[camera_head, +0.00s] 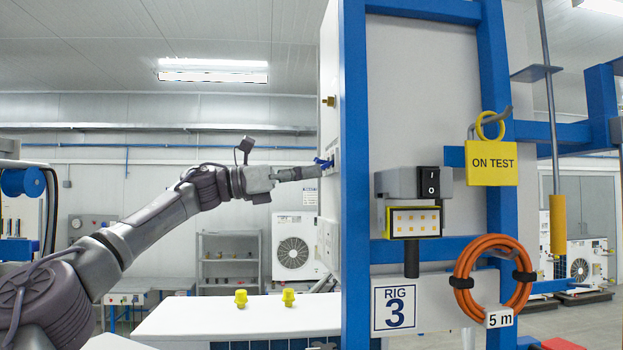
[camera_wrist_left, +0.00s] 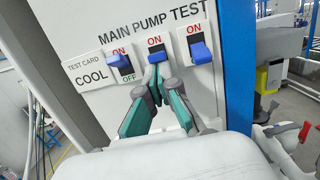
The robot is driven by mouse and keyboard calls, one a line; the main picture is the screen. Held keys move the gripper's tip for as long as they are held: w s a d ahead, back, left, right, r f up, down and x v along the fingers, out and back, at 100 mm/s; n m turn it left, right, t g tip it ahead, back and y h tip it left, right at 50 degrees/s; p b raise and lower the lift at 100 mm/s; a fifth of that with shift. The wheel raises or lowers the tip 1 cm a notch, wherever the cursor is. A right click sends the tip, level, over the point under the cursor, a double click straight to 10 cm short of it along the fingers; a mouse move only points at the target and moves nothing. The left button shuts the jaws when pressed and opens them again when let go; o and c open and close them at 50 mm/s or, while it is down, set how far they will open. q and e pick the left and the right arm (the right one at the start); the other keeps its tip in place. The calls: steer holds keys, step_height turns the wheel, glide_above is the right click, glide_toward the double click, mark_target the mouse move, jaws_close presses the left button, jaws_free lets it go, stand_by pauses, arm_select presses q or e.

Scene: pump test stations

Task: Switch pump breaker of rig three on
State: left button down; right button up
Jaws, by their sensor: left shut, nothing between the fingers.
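In the wrist view a white panel on rig three carries a row of blue-lever breakers under the words MAIN, PUMP and TEST. In the head view my left gripper (camera_head: 318,169) reaches the panel's edge. The main breaker (camera_wrist_left: 119,61) shows OFF below its lever. The test breaker's lever (camera_wrist_left: 202,53) hangs lower. My right gripper is not in view.
A blue frame post (camera_head: 354,180) with a RIG 3 sign (camera_head: 394,309) stands right of my arm. A white bench (camera_head: 240,321) lies below.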

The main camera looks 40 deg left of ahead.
arm_select(q)
steer(key=shift+s+a+r, duration=0.1)
steer(key=shift+s, duration=0.1)
steer(key=v, duration=1.1)
steer(key=shift+s+a, duration=0.25)
steer(key=shift+s, duration=0.05)
